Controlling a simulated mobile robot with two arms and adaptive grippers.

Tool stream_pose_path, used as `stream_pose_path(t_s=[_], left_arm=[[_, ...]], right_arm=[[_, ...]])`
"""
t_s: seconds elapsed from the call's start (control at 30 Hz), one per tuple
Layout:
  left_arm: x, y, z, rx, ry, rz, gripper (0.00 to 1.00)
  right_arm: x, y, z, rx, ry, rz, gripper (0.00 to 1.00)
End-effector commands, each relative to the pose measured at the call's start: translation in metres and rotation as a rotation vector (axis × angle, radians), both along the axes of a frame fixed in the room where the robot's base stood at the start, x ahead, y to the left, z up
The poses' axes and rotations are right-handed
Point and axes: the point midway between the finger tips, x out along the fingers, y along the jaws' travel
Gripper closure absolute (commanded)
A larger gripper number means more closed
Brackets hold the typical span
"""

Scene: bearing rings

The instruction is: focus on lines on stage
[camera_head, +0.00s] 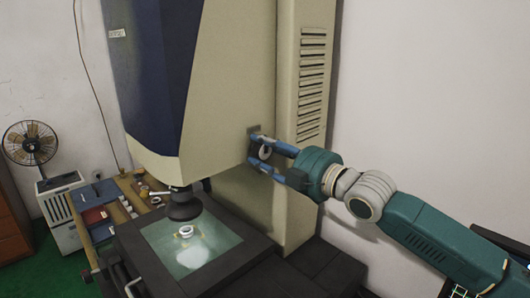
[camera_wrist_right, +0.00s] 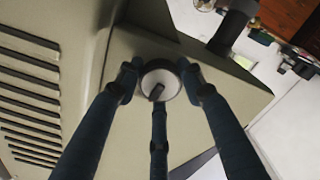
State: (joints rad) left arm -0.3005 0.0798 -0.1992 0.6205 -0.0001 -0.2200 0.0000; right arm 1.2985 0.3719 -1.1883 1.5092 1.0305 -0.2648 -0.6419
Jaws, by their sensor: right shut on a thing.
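A large measuring machine with a beige and dark blue head (camera_head: 225,95) stands in the middle of the head view. Its dark lens (camera_head: 183,205) points down at a lit glass stage (camera_head: 155,232), where a small ring (camera_head: 186,231) lies. Lines on the stage are too small to make out. A round pale knob (camera_head: 265,152) is on the machine's side. My right gripper (camera_head: 256,150) has its blue fingers shut around this knob. In the right wrist view the fingers close on the knob (camera_wrist_right: 165,74) from several sides. My left gripper is not in view.
A wooden table (camera_head: 133,190) with red and blue trays and small parts stands behind the stage at left. The vented column (camera_head: 312,80) rises close beside my right gripper.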

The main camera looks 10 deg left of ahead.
Motion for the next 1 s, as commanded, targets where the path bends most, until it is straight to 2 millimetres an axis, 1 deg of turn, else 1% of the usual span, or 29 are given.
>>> stream_pose_path(t_s=[0.03,0.27,0.67,0.7,0.77,1.0], left_arm=[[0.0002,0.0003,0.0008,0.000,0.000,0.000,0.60],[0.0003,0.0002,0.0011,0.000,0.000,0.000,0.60],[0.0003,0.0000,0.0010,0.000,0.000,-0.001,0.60],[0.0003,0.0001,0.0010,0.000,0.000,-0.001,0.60],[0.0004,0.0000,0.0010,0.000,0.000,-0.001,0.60],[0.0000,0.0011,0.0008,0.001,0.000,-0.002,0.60]], right_arm=[[-0.0018,0.0013,0.0066,0.000,-0.021,0.005,0.88],[-0.0021,0.0017,0.0058,-0.021,-0.052,0.005,0.88],[-0.0024,0.0021,0.0051,-0.023,-0.053,0.005,0.88],[-0.0024,0.0021,0.0051,-0.023,-0.053,0.005,0.54],[-0.0023,0.0020,0.0047,-0.024,-0.053,0.005,0.43],[-0.0011,0.0010,0.0016,-0.028,-0.048,0.003,0.43]])
